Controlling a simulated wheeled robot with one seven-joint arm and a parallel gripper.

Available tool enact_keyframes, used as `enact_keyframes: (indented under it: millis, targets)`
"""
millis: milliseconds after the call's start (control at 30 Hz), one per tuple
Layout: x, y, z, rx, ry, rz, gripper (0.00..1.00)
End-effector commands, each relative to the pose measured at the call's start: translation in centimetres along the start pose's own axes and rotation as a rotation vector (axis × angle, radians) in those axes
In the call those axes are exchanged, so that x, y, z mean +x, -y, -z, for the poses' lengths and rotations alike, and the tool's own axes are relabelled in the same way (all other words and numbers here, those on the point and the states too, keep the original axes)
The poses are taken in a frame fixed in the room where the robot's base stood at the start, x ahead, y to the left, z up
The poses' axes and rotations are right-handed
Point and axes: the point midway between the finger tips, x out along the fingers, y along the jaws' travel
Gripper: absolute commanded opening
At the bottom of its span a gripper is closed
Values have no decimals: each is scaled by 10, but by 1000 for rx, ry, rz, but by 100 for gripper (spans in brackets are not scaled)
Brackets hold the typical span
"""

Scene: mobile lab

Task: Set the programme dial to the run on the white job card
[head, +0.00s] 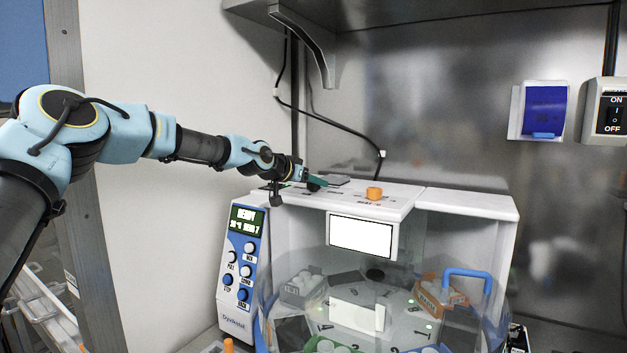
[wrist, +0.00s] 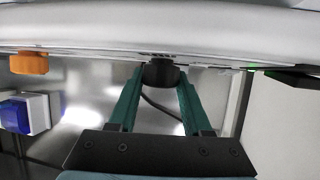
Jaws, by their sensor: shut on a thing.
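My gripper (head: 312,181) is at the top left of the white machine (head: 465,202). In the wrist view its two teal fingers (wrist: 160,80) are shut on a black dial knob (wrist: 161,73), one on each side. In the head view the fingers partly hide the dial (head: 315,185), and I cannot read its setting. A white rectangular panel with a dark border (head: 361,236), perhaps the job card, is on the machine's front; no writing on it is legible. The small green display (head: 245,219) shows text too small to read surely.
An orange knob (head: 374,193) stands on the machine top right of the dial; the wrist view shows it at left (wrist: 29,62). A dark flat piece (head: 335,180) lies behind my gripper. A clear round cover (head: 290,262) encloses a numbered carousel. A shelf (head: 400,12) hangs above.

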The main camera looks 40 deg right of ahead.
Motion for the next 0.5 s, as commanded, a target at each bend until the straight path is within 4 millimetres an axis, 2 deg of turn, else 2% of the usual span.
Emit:
enact_keyframes:
  millis: [300,333,500]
  targets:
    - [1,0,-3,1,5,-2,0]
    - [1,0,-3,0,5,-2,51]
    - [1,0,-2,0,4,-1,70]
